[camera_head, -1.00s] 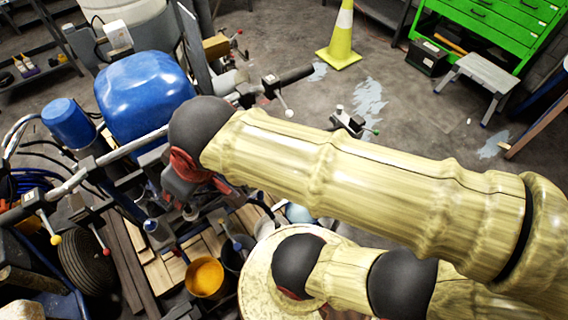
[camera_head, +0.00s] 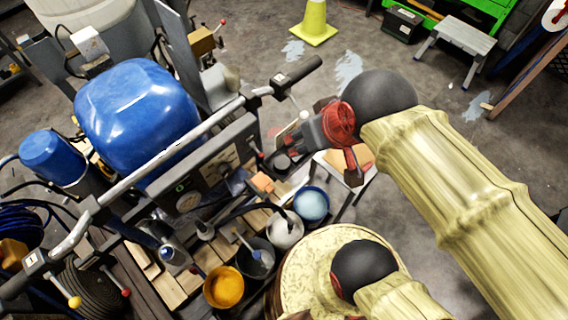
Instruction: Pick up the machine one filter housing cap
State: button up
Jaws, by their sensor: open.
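The line striper machine (camera_head: 210,165) fills the left half of the head view, with a large blue rounded cover, a grey control panel and a long handlebar. A filter housing cap cannot be told for certain. A blue cylinder (camera_head: 52,158) stands at the machine's left, and a small pale-topped round fitting (camera_head: 172,257) sits low on its near side. My gripper (camera_head: 284,150), grey and red, is open at the right of the control panel, near the handlebar's right end. Its fingertips are small and partly hard to make out. I see nothing held in it.
Several buckets stand below the machine, including a yellow one (camera_head: 223,287) and one with light blue contents (camera_head: 311,204). A yellow-green cone (camera_head: 314,24) and grey step stool (camera_head: 456,42) stand behind on open concrete floor.

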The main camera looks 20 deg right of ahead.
aim_at(282, 163)
jog(key=u, duration=1.85)
jog(key=k+l+z, duration=0.1)
jog(key=k+l, duration=0.15)
jog(key=k+l+z, duration=0.15)
jog(key=l, duration=0.3)
jog(key=k+l+z, duration=0.1)
jog(key=k+l, duration=0.15)
jog(key=l, duration=0.15)
